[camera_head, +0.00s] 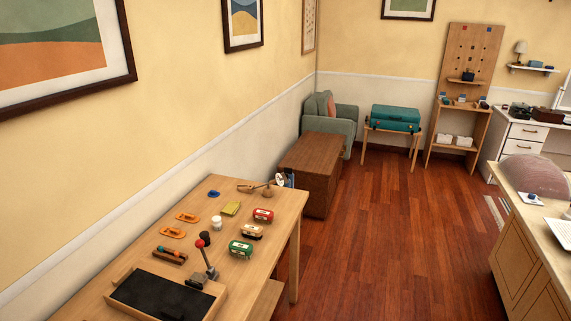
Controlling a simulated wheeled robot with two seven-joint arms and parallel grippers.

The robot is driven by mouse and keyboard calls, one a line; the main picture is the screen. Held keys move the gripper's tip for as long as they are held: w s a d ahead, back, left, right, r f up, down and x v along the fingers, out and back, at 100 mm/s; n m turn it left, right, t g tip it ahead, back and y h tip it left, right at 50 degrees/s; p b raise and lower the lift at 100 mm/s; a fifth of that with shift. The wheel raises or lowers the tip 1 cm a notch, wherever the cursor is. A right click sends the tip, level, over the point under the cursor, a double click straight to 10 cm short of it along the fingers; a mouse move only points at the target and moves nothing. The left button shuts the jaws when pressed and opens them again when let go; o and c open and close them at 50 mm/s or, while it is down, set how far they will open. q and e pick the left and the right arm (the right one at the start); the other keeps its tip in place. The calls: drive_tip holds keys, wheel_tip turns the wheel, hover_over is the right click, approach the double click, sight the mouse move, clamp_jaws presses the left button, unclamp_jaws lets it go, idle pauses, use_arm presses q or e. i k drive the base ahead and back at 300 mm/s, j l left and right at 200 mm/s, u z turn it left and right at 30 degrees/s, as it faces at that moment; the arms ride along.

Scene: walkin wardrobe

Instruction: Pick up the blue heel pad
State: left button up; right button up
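A small blue object (214,193), which looks like the blue heel pad, lies near the far left edge of the wooden table (222,293), close to the wall. It is small in the picture, so its exact shape is hard to make out. A yellow block (230,208) lies to its right, and an orange flat piece (187,217) lies nearer and to its left. Neither of my grippers shows in the head view.
A wooden chest (311,170) stands beyond. Open wooden floor (400,230) lies to the right.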

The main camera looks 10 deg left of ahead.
sight(212, 194)
drive_tip(key=i, duration=0.65)
drive_tip(key=i+l+u, duration=0.1)
drive_tip(key=i, duration=0.5)
drive_tip(key=i+l, duration=0.15)
drive_tip(key=i, duration=0.5)
drive_tip(key=i+l+u, duration=0.15)
drive_tip(key=i+u, duration=0.3)
drive_tip(key=i+l+u, duration=0.35)
drive_tip(key=u, duration=0.15)
drive_tip(key=i+l+u, duration=0.45)
